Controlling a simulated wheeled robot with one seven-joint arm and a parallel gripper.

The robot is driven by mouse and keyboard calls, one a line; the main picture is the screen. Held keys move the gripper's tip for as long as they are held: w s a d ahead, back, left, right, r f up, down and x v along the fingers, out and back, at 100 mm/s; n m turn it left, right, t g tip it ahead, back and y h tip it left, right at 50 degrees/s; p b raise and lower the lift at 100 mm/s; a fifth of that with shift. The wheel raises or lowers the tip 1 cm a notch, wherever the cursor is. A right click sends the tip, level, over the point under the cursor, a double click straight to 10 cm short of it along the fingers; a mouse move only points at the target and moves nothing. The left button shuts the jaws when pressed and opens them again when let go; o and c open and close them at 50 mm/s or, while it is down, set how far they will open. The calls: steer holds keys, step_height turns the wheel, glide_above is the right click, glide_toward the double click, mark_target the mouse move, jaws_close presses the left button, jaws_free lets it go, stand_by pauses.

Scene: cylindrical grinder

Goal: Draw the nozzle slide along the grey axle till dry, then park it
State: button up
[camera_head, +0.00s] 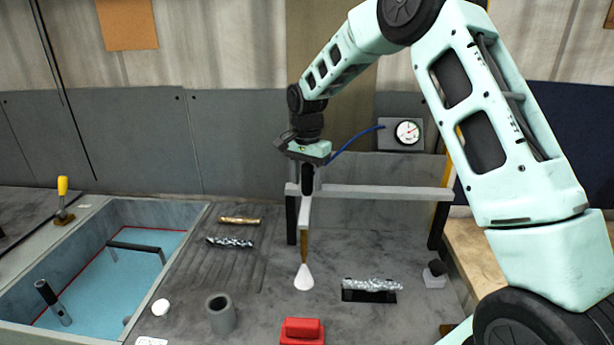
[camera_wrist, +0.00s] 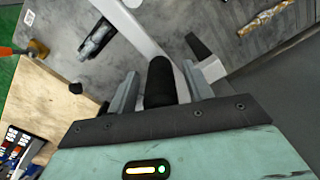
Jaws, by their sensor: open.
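The nozzle slide hangs on a pale horizontal rail (camera_head: 385,192), near its left end. It has a black grip (camera_wrist: 160,80) and a brass nozzle (camera_head: 304,243) with a white cone (camera_head: 304,278) below it. My gripper (camera_head: 307,182) is at the slide. Its jaws are open, one on each side of the black grip in the wrist view. A silvery grey axle (camera_head: 371,285) lies in a black cradle to the right of the cone, apart from it. It also shows in the wrist view (camera_wrist: 97,40). A second silvery axle (camera_head: 230,242) and a brass one (camera_head: 240,221) lie on the left.
A blue hose (camera_head: 352,139) runs to a gauge box (camera_head: 408,132). A turquoise basin (camera_head: 120,275) is on the left. A grey cup (camera_head: 221,314), a white ball (camera_head: 161,307) and a red block (camera_head: 302,332) stand in front. A dark knob (camera_head: 437,267) stands right of the cradle.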

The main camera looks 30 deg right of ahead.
jaws_close()
steer(key=s+d+b, duration=0.1)
steer(key=s+d, duration=0.8)
steer(key=d, duration=0.4)
steer(key=s+d+b, duration=0.1)
steer(key=s+d, duration=0.8)
steer(key=d, duration=0.4)
steer(key=shift+d+b, duration=0.35)
steer(key=shift+b, duration=0.05)
steer(key=shift+w+r, duration=0.1)
jaws_free()
step_height(320, 180, up, 17)
steer(key=b, duration=0.3)
steer(key=shift+r, duration=0.15)
